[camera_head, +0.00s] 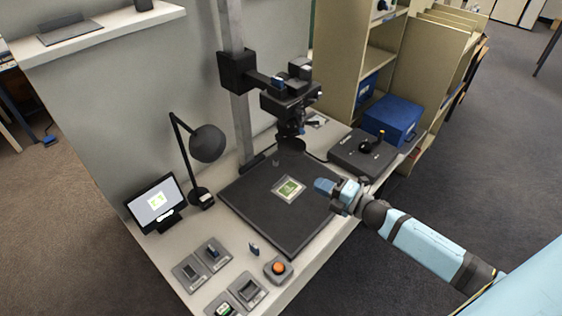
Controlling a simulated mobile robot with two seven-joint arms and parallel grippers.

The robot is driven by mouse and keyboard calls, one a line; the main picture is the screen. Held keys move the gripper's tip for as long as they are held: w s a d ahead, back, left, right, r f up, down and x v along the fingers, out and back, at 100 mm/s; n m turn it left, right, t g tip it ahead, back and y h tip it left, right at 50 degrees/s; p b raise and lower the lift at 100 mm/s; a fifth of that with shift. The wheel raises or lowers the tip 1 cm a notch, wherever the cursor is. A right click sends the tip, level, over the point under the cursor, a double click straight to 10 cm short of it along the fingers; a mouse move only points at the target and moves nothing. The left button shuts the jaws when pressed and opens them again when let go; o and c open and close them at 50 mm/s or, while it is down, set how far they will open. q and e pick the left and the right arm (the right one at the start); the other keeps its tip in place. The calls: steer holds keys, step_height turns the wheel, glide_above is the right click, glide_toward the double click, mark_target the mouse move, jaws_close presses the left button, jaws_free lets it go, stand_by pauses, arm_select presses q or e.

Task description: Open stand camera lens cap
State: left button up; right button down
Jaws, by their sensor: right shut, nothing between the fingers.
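The stand camera (285,106) is a dark body on an arm of the upright column, facing down over the black baseboard (248,198). A dark round disc (291,144) shows just under its lens end. It looks like the lens cap, but I cannot tell whether it covers the lens or hangs beside it. My right gripper (322,186) comes in from the right, over the baseboard's right edge. It is shut and empty, lower than the camera and apart from it. My left gripper is out of view.
A green-and-white card (288,190) lies on the baseboard. A black lamp (207,144) and a small monitor (156,201) stand at left. An orange button (278,267) and several small grey boxes are in front. A dark device (362,156) and blue box (392,120) sit at right.

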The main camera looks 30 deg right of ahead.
mark_target(286, 151)
steer(key=p+x, duration=0.1)
steer(key=x, duration=1.1)
steer(key=shift+w, duration=0.25)
steer(key=shift+w+a, duration=0.2)
steer(key=shift+a, duration=0.25)
steer(key=shift+w+a, duration=0.2)
steer(key=shift+a, duration=0.25)
steer(key=shift+s+d+f, duration=0.1)
steer(key=shift+s, duration=0.05)
